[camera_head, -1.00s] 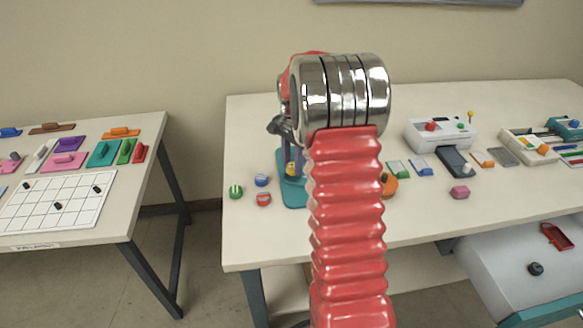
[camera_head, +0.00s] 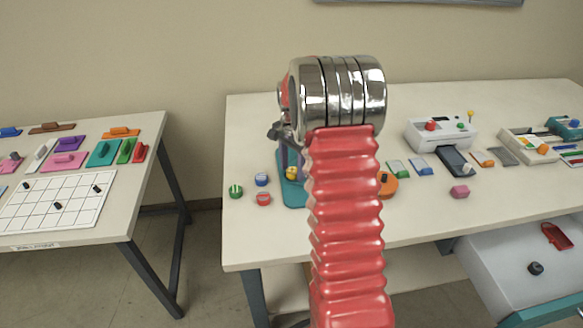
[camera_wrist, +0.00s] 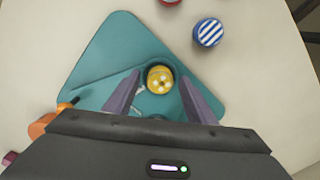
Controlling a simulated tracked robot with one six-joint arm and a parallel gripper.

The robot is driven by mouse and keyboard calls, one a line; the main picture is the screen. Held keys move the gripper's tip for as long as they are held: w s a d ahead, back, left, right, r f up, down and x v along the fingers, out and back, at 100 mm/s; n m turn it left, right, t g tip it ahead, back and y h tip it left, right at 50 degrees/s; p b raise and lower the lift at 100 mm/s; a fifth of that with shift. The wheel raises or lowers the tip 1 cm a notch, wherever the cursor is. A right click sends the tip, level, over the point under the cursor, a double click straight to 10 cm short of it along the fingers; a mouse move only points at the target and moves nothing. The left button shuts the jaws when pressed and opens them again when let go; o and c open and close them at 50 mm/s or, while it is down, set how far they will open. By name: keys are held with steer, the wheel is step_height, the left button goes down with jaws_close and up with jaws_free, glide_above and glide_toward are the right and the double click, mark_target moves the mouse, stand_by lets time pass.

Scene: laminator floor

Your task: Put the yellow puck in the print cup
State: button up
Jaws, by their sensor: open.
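The yellow puck (camera_wrist: 160,79), with pale dots on top, sits within a dark round ring, seemingly the print cup (camera_wrist: 147,67), on a teal base (camera_wrist: 110,52). The ring's depth is hard to tell. My gripper (camera_wrist: 161,75) is open over the base, one purple finger on each side of the puck with gaps between. In the head view the yellow puck (camera_head: 291,173) shows low beside my arm, and the teal base (camera_head: 291,195) is partly hidden behind it.
A blue-striped puck (camera_wrist: 208,32) stands beside the base. A green puck (camera_head: 236,191) and a red puck (camera_head: 264,199) stand near it on the table. An orange object (camera_head: 388,184) is just right of my arm. Free table lies in front.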

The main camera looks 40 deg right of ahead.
mark_target(292, 170)
step_height(292, 170, up, 12)
stand_by(0.7)
steer(key=shift+r, duration=0.1)
stand_by(0.3)
